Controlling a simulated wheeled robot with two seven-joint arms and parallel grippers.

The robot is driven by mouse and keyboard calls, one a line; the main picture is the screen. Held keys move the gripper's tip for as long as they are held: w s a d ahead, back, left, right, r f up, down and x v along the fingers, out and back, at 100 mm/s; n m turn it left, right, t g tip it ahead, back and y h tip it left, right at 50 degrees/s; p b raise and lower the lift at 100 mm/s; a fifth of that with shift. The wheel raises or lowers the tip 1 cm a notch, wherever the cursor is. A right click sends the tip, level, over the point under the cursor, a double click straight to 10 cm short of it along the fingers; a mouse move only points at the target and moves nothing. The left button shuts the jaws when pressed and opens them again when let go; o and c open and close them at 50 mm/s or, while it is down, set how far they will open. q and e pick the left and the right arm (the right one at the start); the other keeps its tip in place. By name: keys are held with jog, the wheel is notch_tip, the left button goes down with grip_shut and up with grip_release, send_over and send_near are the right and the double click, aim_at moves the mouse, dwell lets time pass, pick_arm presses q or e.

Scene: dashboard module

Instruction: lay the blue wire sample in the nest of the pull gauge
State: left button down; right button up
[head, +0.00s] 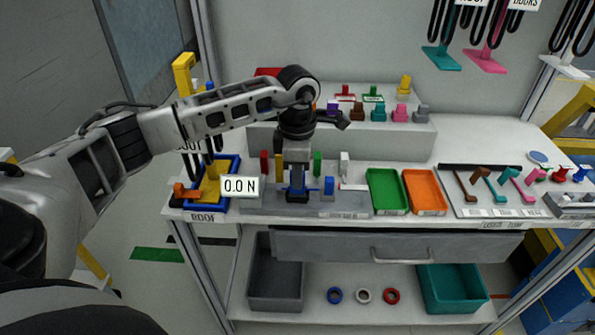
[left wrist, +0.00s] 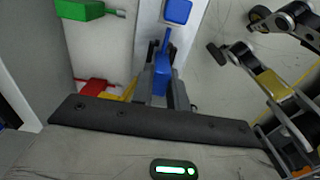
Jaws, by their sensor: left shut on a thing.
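My left gripper (head: 297,195) is low over the grey bench fixture, pointing down. It is shut on a blue piece, which I take as the blue wire sample (left wrist: 161,75); it shows between the fingers in the left wrist view. A narrow blue strip runs from it toward a separate-looking blue block (left wrist: 177,11); whether they join is unclear. A blue block (head: 329,185) stands just right of the gripper in the head view. The gauge display (head: 239,187) reads 0.0 N, left of the gripper. The nest cannot be made out. My right gripper is not seen.
Red (head: 265,163), green (head: 317,163) and white (head: 344,163) upright pieces stand close behind the gripper. A green tray (head: 387,192) and an orange tray (head: 424,192) lie to the right.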

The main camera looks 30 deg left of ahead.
pick_arm(q)
jog(key=shift+f+b, duration=0.55)
jog(key=shift+f, duration=0.3)
jog(key=c, duration=1.3)
grip_release()
notch_tip(320, 180, up, 16)
jog(key=shift+b, duration=0.35)
